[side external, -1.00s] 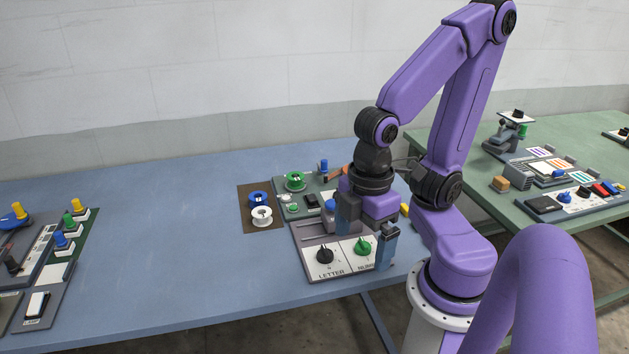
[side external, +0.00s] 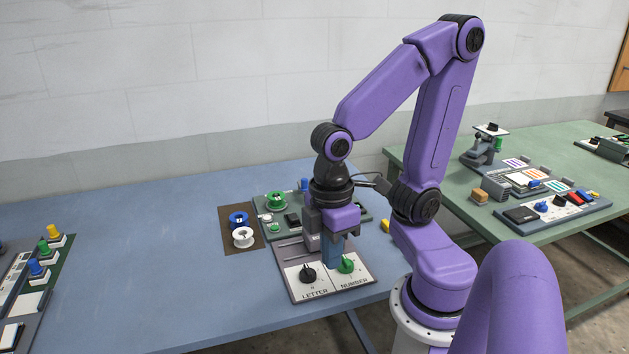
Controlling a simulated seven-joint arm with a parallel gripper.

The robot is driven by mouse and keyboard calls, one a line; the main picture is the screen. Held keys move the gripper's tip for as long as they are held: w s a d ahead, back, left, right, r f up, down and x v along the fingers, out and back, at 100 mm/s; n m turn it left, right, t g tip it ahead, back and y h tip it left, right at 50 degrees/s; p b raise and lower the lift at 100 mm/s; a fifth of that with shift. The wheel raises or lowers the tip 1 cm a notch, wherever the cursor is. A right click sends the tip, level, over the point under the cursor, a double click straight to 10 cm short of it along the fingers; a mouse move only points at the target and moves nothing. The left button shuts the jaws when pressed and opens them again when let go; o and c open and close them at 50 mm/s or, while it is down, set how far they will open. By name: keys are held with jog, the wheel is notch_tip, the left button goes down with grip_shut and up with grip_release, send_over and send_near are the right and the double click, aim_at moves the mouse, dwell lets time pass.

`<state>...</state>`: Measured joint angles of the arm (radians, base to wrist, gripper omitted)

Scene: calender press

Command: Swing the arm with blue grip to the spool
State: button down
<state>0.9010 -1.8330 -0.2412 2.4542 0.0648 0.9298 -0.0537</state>
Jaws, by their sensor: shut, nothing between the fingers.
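The blue grip (side external: 304,185) shows as a small upright blue piece at the back of the grey-green board (side external: 267,217). The arm that carries it is mostly hidden behind my gripper. A green spool (side external: 276,201) sits on that board, to the left of the blue grip. A blue spool (side external: 238,220) and a white spool (side external: 243,237) sit on a brown mat (side external: 230,245) further left. My gripper (side external: 332,266) is shut and empty, pointing down above the LETTER/NUMBER panel, in front of the board. Whether its tips touch the panel cannot be told.
The LETTER/NUMBER panel (side external: 318,294) has a black knob (side external: 308,274) and a green knob (side external: 346,263) close to my fingers. A yellow piece (side external: 386,226) lies right of the board. The blue table is clear in the middle. A green table (side external: 560,226) with devices stands right.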

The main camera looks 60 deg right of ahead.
jog(key=w+d+m+g+y, duration=0.1)
jog(key=w+d+m, duration=0.25)
jog(key=w, duration=0.25)
jog(key=w+d+m+y, duration=0.1)
jog(key=w+d+m, duration=0.1)
jog(key=w+m, duration=0.25)
jog(key=m+t+y, duration=0.2)
jog(key=m+t, duration=0.8)
jog(key=m, duration=0.5)
send_near(303, 183)
jog(key=s+d+r, duration=0.1)
jog(key=s+d, duration=0.4)
jog(key=s, duration=0.2)
jog(key=shift+s+a+r, duration=0.15)
jog(key=shift+a, duration=0.05)
jog(key=x, duration=0.9)
jog(key=shift+w+a+f, duration=0.15)
jog(key=shift+w+f, duration=0.1)
jog(key=shift+f, duration=0.05)
jog(key=shift+w+a+f, duration=0.1)
jog(key=shift+w+a, duration=0.2)
jog(key=shift+w, duration=0.2)
jog(key=shift+w+a+f, duration=0.1)
jog(key=shift+w+a, duration=0.15)
jog(key=shift+w, duration=0.3)
jog(key=shift+w+a+r, duration=0.1)
jog(key=shift+w+a, duration=0.3)
jog(key=shift+w, duration=0.45)
